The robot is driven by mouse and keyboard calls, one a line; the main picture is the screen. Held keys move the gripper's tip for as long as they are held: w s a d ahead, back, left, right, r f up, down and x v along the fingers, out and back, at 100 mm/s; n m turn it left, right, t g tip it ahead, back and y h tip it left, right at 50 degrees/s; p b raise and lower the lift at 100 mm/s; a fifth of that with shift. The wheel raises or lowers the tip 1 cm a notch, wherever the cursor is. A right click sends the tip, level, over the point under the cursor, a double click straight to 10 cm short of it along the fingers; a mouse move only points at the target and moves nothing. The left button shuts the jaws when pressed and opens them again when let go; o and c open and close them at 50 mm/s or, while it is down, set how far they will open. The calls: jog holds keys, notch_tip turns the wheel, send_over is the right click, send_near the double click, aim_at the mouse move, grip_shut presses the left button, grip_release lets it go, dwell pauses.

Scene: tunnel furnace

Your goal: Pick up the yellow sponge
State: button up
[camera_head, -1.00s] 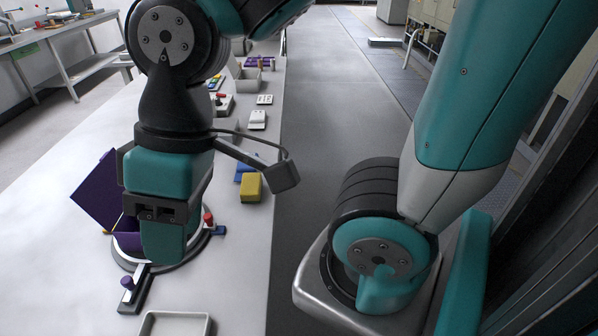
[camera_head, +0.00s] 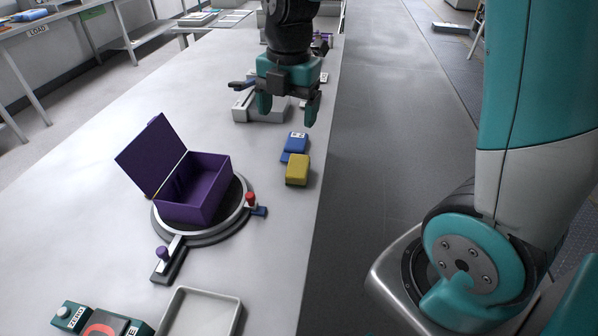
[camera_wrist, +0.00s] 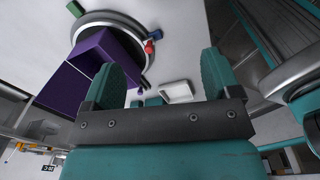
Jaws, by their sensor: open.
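The yellow sponge (camera_head: 297,170) is a small block lying on the light table near its right edge. It touches or nearly touches a blue block (camera_head: 295,143) just behind it; I cannot tell which. My gripper (camera_head: 288,108) hangs above the table beyond the sponge, with its two teal fingers apart and nothing seen between them. The wrist view shows the spread fingers of my gripper (camera_wrist: 168,80), and the sponge is not visible there.
An open purple box (camera_head: 205,190) stands on a round turntable (camera_head: 212,236) left of the sponge. A pale tray (camera_head: 238,308) lies in front. A light box-shaped object (camera_head: 262,112) stands under my gripper. The table drops off to the floor just right of the sponge.

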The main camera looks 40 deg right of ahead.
jog(key=w+d+f+n, duration=0.1)
jog(key=w+d+n, duration=0.1)
send_near(297, 169)
jog(key=shift+n+h, duration=0.3)
jog(key=shift+n, duration=0.1)
jog(key=f, duration=0.4)
jog(key=a+f, duration=0.1)
jog(key=f, duration=0.1)
jog(key=shift+w, duration=0.2)
jog(key=shift+s+d+f+p, duration=0.1)
jog(key=shift+f+p, duration=0.15)
jog(key=shift+f, duration=1.1)
jog(key=shift+s+d+f+p, duration=0.1)
jog(key=shift+f+p, duration=0.15)
jog(key=shift+f, duration=1.1)
jog(key=c, duration=1.1)
jog(key=shift+o, duration=0.2)
jog(key=shift+r, duration=0.1)
notch_tip(297, 169, up, 20)
